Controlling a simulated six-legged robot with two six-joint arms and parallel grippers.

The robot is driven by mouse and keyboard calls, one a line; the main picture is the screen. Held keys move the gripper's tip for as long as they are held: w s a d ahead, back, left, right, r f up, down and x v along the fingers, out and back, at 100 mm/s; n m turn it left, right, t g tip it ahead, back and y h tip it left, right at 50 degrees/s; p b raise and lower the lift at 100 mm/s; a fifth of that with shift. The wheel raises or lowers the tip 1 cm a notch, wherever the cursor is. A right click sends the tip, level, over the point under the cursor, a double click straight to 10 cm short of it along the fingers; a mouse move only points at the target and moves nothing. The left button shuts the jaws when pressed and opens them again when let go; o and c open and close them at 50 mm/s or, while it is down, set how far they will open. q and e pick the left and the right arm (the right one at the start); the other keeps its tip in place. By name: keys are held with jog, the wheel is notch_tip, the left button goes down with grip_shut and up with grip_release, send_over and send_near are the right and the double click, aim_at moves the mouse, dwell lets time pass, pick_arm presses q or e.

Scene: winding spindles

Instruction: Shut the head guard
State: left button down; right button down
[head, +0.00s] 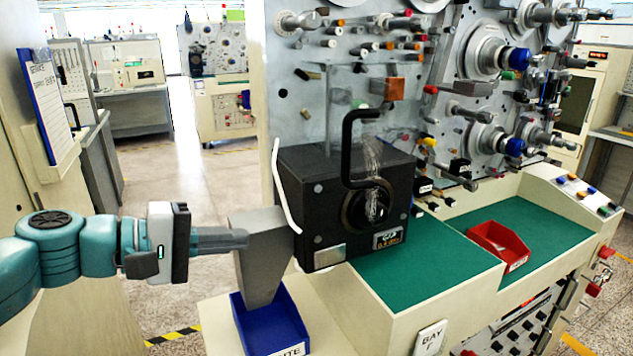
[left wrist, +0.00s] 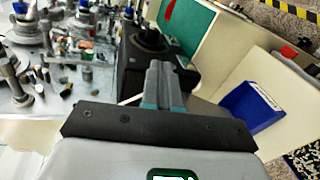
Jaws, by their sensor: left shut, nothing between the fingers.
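A black box-shaped head (head: 315,190) stands on the bench in the head view, with a round dark opening in its front. A bent black handle (head: 347,150) rises in front of it, and a faint clear panel seems to stand upright above the box; I take these as the head guard, raised. The black head also shows in the left wrist view (left wrist: 136,65). My left gripper (head: 246,238) is shut and empty, at the left of the head, by a grey chute (head: 262,250). I cannot tell whether it touches the chute. The right gripper is out of view.
A blue bin (head: 243,330) sits below the chute. A red tray (head: 480,237) lies on the green mat (head: 450,285) at the right. A grey panel with spindles and pegs (head: 440,75) rises behind. A white curved strip (head: 288,190) runs along the head's left side.

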pick_arm(q)
jog(key=s+r+m+h, duration=0.3)
jog(key=s+r, duration=0.4)
jog(key=r, duration=0.6)
jog(key=p+x, duration=0.4)
jog(key=x, duration=0.9)
jog(key=shift+d, duration=0.45)
jog(key=shift+s+r, duration=0.1)
jog(key=shift+s, duration=0.05)
jog(key=shift+d, duration=0.2)
